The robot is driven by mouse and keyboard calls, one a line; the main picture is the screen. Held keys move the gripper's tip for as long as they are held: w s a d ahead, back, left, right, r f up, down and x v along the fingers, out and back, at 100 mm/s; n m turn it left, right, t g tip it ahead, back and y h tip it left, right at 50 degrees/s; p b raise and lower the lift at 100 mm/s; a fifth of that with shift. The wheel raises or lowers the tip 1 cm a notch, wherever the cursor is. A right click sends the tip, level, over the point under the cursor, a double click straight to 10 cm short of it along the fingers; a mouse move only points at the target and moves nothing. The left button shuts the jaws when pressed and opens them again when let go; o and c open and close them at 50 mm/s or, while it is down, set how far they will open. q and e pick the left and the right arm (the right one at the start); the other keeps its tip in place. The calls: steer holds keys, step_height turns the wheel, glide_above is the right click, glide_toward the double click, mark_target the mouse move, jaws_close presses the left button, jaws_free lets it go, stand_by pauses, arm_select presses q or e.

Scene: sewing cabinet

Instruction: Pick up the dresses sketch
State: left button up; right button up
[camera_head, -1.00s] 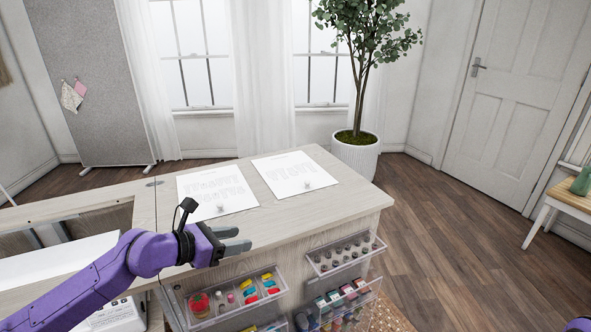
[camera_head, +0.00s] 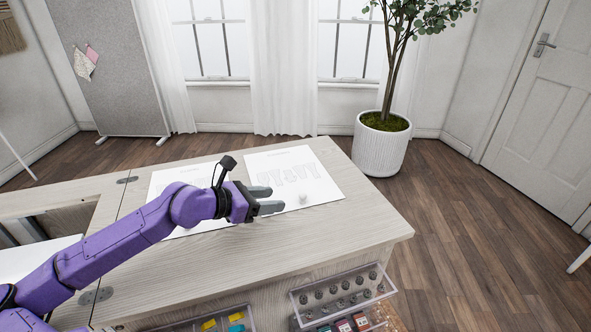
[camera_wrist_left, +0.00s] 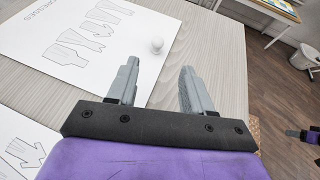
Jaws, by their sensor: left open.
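The dresses sketch (camera_head: 291,175) is a white sheet with outlined garments, lying flat on the right part of the cabinet top. In the left wrist view the sheet (camera_wrist_left: 68,58) shows the heading "DRESSES" at its upper left. A small white knob-like object (camera_head: 303,198) rests on its near edge; it also shows in the left wrist view (camera_wrist_left: 157,45). My left gripper (camera_head: 270,200) is open and empty, over the sketch's near left edge in the head view.
A second sketch sheet (camera_head: 163,181) lies to the left, partly behind my arm. The pale wooden cabinet top (camera_head: 350,236) is clear at the front right. Clear drawers with bobbins (camera_head: 343,291) stick out from its front. A potted tree (camera_head: 381,143) stands beyond.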

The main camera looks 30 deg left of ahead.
mark_target(298, 204)
arm_select(q)
steer(key=b+x, duration=0.1)
steer(key=x, duration=0.3)
steer(key=shift+w+d+f, duration=0.1)
steer(key=shift+w+f, duration=0.05)
steer(key=shift+w, duration=0.05)
steer(key=b+x, duration=0.1)
steer(key=x, duration=0.1)
steer(key=b+x, duration=0.2)
steer(key=shift+w+f, duration=0.2)
steer(key=shift+w+b, duration=0.3)
steer(key=shift+w, duration=0.05)
steer(key=shift+r, duration=0.2)
steer(key=shift+c, duration=0.4)
jaws_close()
